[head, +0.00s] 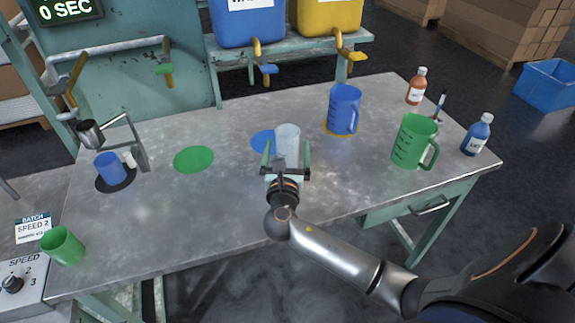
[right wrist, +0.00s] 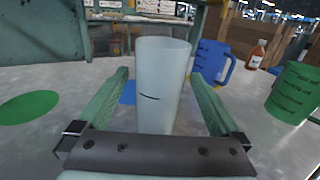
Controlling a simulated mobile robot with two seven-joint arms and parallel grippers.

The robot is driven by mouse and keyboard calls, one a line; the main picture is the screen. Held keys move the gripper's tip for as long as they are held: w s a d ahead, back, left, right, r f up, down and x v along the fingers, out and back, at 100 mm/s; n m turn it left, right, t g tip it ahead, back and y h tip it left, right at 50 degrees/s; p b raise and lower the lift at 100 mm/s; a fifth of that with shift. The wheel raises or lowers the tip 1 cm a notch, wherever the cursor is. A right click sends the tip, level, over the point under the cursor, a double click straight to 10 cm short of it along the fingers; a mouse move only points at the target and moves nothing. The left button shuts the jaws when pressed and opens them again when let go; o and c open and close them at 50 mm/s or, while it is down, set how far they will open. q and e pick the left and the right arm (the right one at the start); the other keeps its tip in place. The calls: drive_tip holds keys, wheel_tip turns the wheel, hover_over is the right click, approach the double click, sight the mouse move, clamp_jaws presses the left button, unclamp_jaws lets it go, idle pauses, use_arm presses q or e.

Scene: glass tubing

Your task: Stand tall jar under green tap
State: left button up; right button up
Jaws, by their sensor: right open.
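The tall jar (head: 288,143) is a pale, frosted cylinder standing upright at the right edge of a blue disc (head: 262,141) on the table. My right gripper (head: 287,160) is open, with its two green fingers on either side of the jar. In the right wrist view the jar (right wrist: 160,85) stands between the spread fingers, with a gap visible on each side. The green tap (head: 164,69) hangs from a pipe at the back left. A green disc (head: 194,159) lies on the table below it, and is empty. My left gripper is not in view.
A blue jug (head: 343,108) stands on an orange disc, and a green jug (head: 413,141) stands farther right. Bottles stand at the right edge.

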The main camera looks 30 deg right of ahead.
clamp_jaws()
idle(0.8)
